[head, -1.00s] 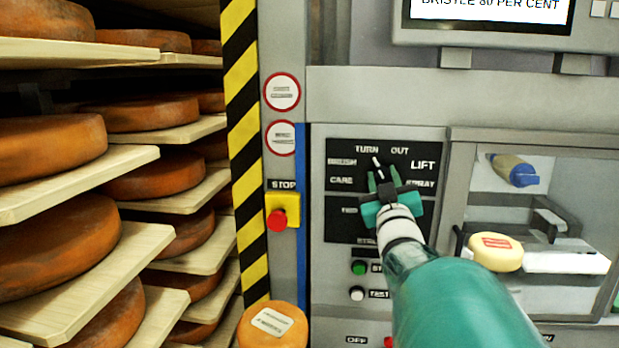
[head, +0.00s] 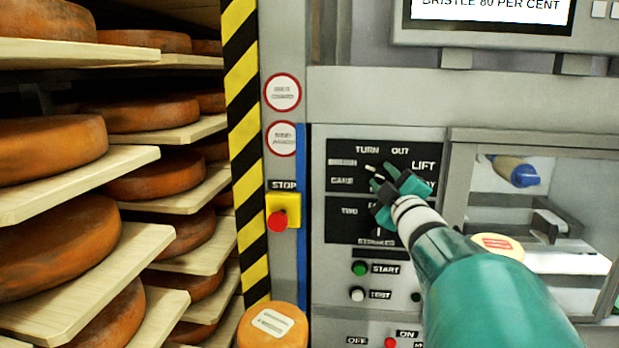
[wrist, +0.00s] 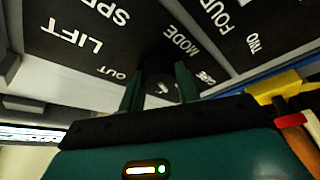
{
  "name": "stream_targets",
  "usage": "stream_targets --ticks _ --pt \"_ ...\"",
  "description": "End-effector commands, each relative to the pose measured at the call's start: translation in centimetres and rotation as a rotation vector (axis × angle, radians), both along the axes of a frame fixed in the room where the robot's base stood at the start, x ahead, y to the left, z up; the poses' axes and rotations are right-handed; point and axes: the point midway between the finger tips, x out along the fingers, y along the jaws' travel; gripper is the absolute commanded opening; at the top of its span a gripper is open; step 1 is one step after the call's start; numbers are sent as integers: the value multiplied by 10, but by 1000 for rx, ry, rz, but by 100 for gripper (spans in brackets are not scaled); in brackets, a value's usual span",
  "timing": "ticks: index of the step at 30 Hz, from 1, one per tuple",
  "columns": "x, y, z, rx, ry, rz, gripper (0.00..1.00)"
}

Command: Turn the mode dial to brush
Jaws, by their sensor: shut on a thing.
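The mode dial sits on a black panel (head: 343,149) and my gripper (head: 383,176) is shut on it, the fingers on either side of the knob. In the head view the dial's white pointer (head: 371,168) points left and slightly up, towards the small blurred label left of it, above CARE. TURN, OUT and LIFT are readable; my gripper partly covers the lower right label. In the wrist view the dark dial (wrist: 160,86) shows between the two green fingers, with MODE printed beside it.
Below are a green START button (head: 359,268) and a white TEST button (head: 357,294). A red STOP button (head: 279,219) is on the left post. A glazed chamber with a cheese (head: 497,246) is at right. Shelves of cheese wheels (head: 50,148) fill the left.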

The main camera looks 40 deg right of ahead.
Motion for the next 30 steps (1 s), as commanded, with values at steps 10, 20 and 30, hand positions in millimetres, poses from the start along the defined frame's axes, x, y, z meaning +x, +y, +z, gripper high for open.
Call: stream_targets --ticks 10,20,30 --pt "0 0 1 -10 10 1 10" --pt "0 0 1 -9 9 1 54" --pt "1 0 0 -9 10 0 54"
